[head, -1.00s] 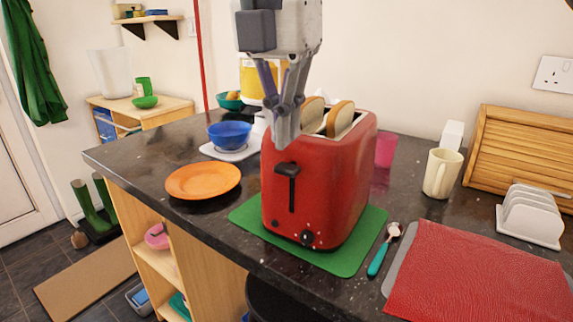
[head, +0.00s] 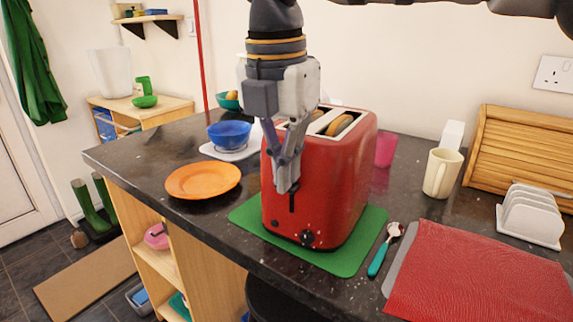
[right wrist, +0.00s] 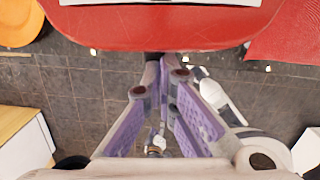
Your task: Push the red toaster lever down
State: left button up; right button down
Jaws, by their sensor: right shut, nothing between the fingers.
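The red toaster (head: 340,190) stands upright on a green mat (head: 245,218) at the counter's front edge. Its red front also fills the top of the right wrist view (right wrist: 170,33). My right gripper (head: 287,188) points down in front of the toaster's face, fingers shut with nothing between them; the fingers also show in the right wrist view (right wrist: 165,62). The fingertips cover the lever's place, and the lever is hidden behind them; only the lower slot shows below. Bread (head: 339,124) sits low in the slots. My left gripper is not in view.
An orange plate (head: 203,181) and a blue bowl (head: 229,133) on a white base stand to the left. A teal-handled spoon (head: 379,258), a red cloth (head: 480,280), a cream mug (head: 441,173) and a white rack (head: 530,214) lie to the right.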

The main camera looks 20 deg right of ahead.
notch_tip(320, 180, down, 4)
jog(key=shift+r, duration=0.2)
jog(key=shift+s+a+r, duration=0.3)
jog(key=shift+s+a, duration=0.25)
jog(key=shift+a, duration=0.05)
jog(key=shift+s+a+r, duration=0.25)
jog(key=shift+s+a, duration=0.25)
jog(key=shift+a, duration=0.05)
notch_tip(320, 180, up, 12)
jog(key=shift+s+a, duration=0.45)
